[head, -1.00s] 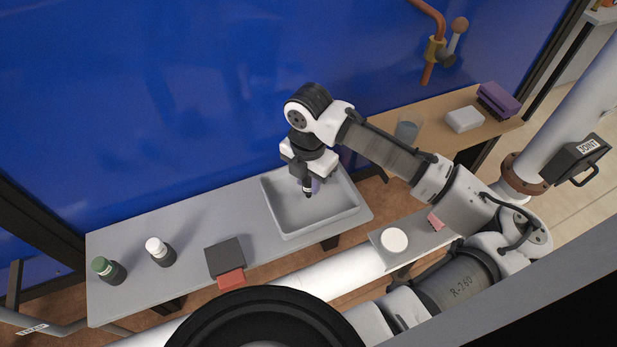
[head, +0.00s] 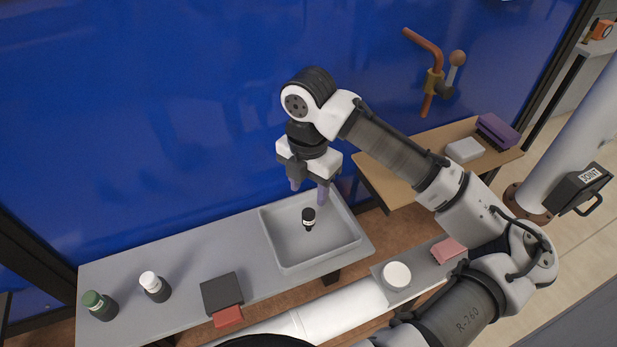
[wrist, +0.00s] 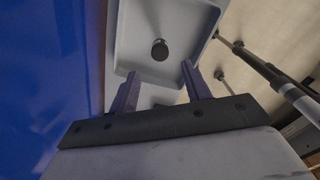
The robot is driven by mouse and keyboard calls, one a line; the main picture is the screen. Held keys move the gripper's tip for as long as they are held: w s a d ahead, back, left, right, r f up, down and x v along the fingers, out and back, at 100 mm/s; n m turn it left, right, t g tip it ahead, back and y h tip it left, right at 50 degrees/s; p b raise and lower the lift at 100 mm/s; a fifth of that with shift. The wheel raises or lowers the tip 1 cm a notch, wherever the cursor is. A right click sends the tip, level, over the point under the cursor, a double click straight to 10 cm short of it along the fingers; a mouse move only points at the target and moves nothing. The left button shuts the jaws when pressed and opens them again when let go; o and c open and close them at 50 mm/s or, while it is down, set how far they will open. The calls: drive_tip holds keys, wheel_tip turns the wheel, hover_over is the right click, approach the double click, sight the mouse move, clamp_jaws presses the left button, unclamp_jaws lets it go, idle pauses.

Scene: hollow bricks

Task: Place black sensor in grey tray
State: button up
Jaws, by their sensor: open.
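The black sensor (head: 309,218), a small dark cylinder with a white band, is inside the grey tray (head: 285,262). In the wrist view the sensor (wrist: 160,49) shows as a round dark end inside the tray (wrist: 205,22), with clear tray floor around it. My gripper (head: 310,192) is above the tray, with its two purple fingers spread and nothing between them. In the wrist view my gripper (wrist: 158,88) is also open, and the sensor lies beyond the fingertips, apart from them.
On the grey bench (head: 180,258) left of the tray stand a green-capped bottle (head: 99,305), a white-capped bottle (head: 155,287), a black block (head: 221,293) and a red block (head: 228,316). A wooden table (head: 405,168) holds a white block (head: 464,150) and purple block (head: 497,131).

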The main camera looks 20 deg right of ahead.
wheel_tip(320, 180, up, 4)
drive_tip(key=shift+f, duration=0.2)
idle(0.5)
